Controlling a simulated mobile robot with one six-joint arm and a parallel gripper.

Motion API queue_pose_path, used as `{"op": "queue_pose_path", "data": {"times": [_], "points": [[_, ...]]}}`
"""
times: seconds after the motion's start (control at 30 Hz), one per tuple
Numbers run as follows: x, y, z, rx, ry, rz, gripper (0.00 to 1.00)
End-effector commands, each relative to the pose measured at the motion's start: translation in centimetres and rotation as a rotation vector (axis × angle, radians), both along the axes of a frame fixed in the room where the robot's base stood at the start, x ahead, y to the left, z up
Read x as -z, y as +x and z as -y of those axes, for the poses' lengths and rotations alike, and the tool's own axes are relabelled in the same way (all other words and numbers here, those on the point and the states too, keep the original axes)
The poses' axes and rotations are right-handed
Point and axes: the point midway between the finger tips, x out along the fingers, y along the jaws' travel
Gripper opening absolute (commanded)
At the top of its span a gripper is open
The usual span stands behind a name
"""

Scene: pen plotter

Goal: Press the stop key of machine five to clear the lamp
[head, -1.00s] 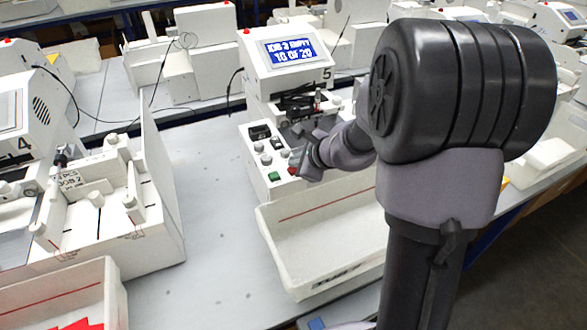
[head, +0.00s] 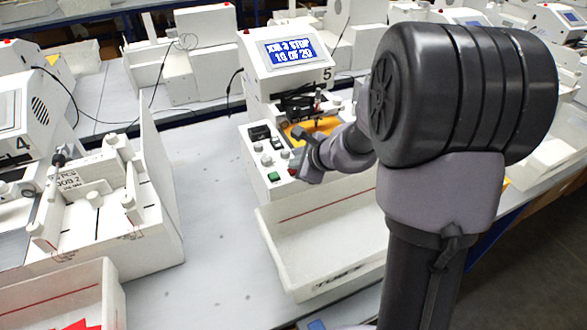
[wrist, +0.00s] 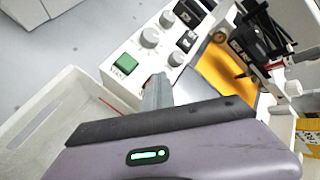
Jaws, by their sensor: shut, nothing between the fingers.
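Machine five (head: 298,62) is a white plotter with a "5" beside its blue screen (head: 290,52), which reads JOB 3 STOP and a count that looks like 10 OF 20. A red lamp (head: 246,31) sits on its top left corner. The control panel has a green start key (head: 274,176), also in the wrist view (wrist: 125,65), and a red stop key (head: 292,171) right of it. My gripper (head: 301,174) is shut and empty, its tips (wrist: 158,80) at the stop key.
An orange sheet (wrist: 222,75) lies on the machine's bed, below the pen carriage (wrist: 255,42). A white tray (head: 330,265) stands in front. Machine four (head: 25,110) is at the left.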

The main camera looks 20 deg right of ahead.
Motion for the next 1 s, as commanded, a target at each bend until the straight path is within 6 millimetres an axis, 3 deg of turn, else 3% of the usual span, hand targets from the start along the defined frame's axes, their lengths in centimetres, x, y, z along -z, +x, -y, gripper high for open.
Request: {"op": "queue_pose_path", "data": {"times": [0.3, 0.67, 1.0], "points": [[-1.7, 0.0, 0.0, 0.000, 0.000, 0.000, 0.00], [-1.8, 0.0, 0.0, 0.000, 0.000, 0.000, 0.00], [-5.1, 0.0, 0.0, -0.001, -0.001, 0.000, 0.00]]}}
